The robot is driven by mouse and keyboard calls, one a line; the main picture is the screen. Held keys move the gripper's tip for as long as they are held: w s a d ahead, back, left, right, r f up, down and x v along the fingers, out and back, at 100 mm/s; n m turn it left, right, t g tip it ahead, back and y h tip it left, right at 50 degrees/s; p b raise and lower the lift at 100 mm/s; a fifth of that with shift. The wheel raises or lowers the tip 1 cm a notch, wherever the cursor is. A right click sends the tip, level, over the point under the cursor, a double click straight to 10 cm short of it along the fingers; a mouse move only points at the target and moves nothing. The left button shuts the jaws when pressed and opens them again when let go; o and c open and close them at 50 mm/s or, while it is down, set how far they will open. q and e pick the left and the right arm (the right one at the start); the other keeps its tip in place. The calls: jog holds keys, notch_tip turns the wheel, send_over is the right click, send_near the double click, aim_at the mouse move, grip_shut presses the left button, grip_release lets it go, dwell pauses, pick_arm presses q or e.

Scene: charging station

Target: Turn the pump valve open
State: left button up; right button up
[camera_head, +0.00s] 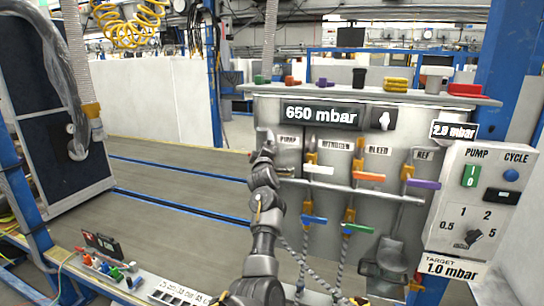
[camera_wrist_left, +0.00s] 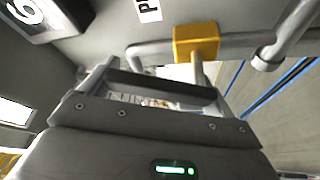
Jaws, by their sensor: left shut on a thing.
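The pump valve's yellow body (camera_wrist_left: 195,42) sits on a grey pipe in the left wrist view, just beyond my fingers, below a partly cut-off label. In the head view the PUMP label (camera_head: 288,140) is at the left of the panel, and my left gripper (camera_head: 267,142) is in front of the area beside it, hiding most of the valve. In the left wrist view my left gripper (camera_wrist_left: 155,85) is shut on the pump valve handle; the handle's exact angle is hard to make out. My right gripper is not in view.
Nitrogen (camera_head: 318,169), bleed (camera_head: 368,177) and REF (camera_head: 424,184) handles stand to the right along the panel. A gauge display (camera_head: 322,115) reads 650 mbar. The control box (camera_head: 476,205) is at far right. The grey bench (camera_head: 180,180) to the left is largely clear.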

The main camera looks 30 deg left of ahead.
pick_arm(q)
jog(key=shift+n, duration=0.5)
jog(key=n, duration=0.1)
jog(key=a+n+g, duration=0.1)
jog(key=n, duration=0.1)
jog(key=shift+s+a+f+n+g+b, duration=0.15)
jog(key=shift+a+n+g+b, duration=0.1)
jog(key=shift+n+g+b, duration=0.15)
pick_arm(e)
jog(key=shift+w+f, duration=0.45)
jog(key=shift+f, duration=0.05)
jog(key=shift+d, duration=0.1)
pick_arm(q)
jog(key=o, duration=1.1)
jog(key=shift+o, duration=0.2)
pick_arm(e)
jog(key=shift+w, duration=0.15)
pick_arm(q)
jog(key=shift+f, duration=0.1)
